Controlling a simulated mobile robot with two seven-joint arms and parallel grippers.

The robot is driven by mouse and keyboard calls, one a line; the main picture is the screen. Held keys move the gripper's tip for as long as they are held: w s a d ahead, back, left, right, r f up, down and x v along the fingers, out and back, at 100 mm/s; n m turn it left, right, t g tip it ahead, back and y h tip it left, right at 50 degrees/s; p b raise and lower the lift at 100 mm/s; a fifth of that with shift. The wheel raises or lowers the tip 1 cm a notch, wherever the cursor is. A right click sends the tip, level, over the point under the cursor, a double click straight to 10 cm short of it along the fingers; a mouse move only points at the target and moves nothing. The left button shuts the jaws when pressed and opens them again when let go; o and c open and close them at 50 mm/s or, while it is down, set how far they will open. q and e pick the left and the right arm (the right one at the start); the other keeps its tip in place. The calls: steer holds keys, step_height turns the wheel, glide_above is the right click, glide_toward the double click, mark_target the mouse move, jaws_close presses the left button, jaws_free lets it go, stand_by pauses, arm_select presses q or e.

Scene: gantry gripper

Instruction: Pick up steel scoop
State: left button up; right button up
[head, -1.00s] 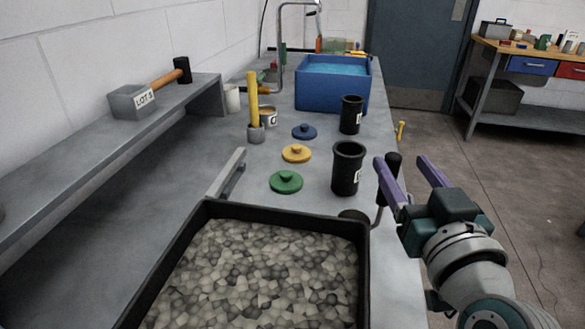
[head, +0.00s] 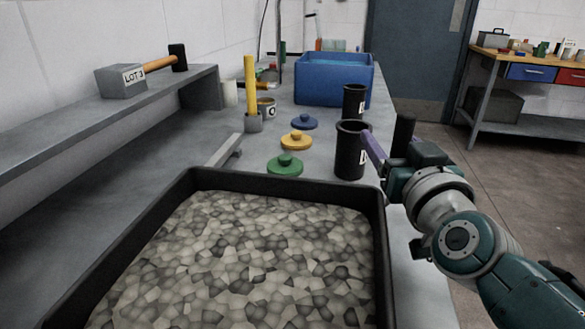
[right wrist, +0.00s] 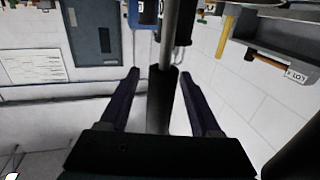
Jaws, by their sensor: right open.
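The steel scoop's black handle (head: 404,132) stands upright at the right edge of the bench, just behind my right gripper (head: 388,146) in the head view. The scoop's bowl is hidden there. In the right wrist view, the black handle (right wrist: 161,102) lies between the two purple fingers of the right gripper (right wrist: 160,75), with the grey metal shaft (right wrist: 179,38) beyond it. The fingers are apart, with gaps on both sides of the handle. My left gripper is not in view.
A black tray of grey stones (head: 180,183) fills the front of the bench. Black cups (head: 350,155) stand close left of the right gripper. Green (head: 285,164), yellow (head: 296,141) and blue lids lie further left. A blue water tub (head: 333,88) stands behind.

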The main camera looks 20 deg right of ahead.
steer(key=shift+c, duration=0.2)
jaws_close()
stand_by(0.5)
